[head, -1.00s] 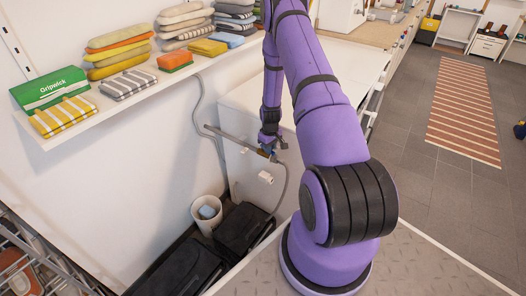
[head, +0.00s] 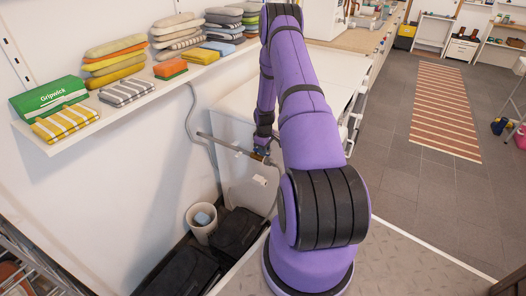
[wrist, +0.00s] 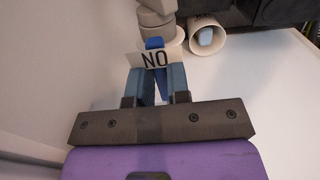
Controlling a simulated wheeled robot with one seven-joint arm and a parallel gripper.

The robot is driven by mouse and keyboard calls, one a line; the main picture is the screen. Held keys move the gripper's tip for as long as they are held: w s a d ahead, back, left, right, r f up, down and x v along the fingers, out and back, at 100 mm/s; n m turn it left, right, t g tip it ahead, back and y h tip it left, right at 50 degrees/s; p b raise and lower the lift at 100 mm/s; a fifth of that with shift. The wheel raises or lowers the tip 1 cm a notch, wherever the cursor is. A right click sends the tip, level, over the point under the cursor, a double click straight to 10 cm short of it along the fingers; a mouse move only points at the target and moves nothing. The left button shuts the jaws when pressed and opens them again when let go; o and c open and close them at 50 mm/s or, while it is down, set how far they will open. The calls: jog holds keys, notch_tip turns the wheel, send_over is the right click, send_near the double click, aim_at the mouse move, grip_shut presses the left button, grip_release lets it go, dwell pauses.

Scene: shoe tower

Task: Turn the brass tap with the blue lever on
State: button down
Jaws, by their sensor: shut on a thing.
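The brass tap (head: 258,154) sits on the pipe by the white appliance in the head view, small and partly hidden by my arm. In the wrist view the tap's body (wrist: 157,18) stands at the top, looking tan. The blue lever (wrist: 154,43) shows below it, and a pale plate (wrist: 147,60) with upside-down letters reading "ON" partly covers it. My gripper (wrist: 157,72) has its two blue-grey fingers close together and is shut on the lever, whose end shows between them. In the head view my gripper (head: 263,150) is at the tap.
A white bin (head: 199,232) with a pale blue thing inside stands on the floor beside black boxes (head: 238,233). A grey pipe (head: 215,140) runs to the tap. A shelf of folded cloths (head: 127,92) hangs on the wall.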

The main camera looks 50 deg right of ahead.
jog(key=c, duration=1.1)
grip_release()
notch_tip(320, 180, up, 11)
jog(key=shift+f, duration=0.1)
